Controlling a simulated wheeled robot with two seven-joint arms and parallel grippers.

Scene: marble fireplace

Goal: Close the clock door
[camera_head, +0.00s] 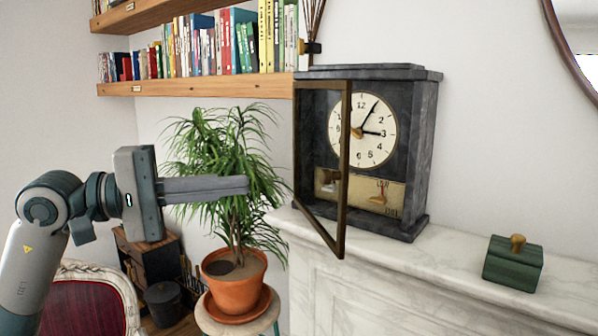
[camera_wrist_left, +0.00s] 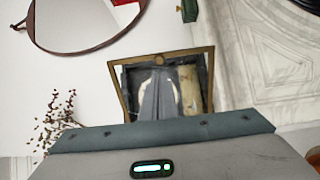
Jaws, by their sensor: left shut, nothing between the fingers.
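The dark stone clock (camera_head: 420,150) stands upright on the mantel, its white dial (camera_head: 375,148) facing the room. Its brass-framed glass door (camera_head: 344,165) is open, swung outward from the clock's left side and overlapping part of the dial. My left gripper (camera_head: 246,186) is shut and empty, left of the door and apart from it in the head view, its fingers pointing right. In the left wrist view the shut fingers (camera_wrist_left: 157,98) point toward the door frame (camera_wrist_left: 205,85), with clock parts showing behind them. I cannot see my right gripper.
A green box (camera_head: 513,264) with a knob sits on the marble mantel (camera_head: 455,258), right of the clock. A potted plant (camera_head: 236,290) stands behind my left gripper. Bookshelves (camera_head: 200,88) are above it. A round mirror (camera_head: 575,50) hangs at the upper right.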

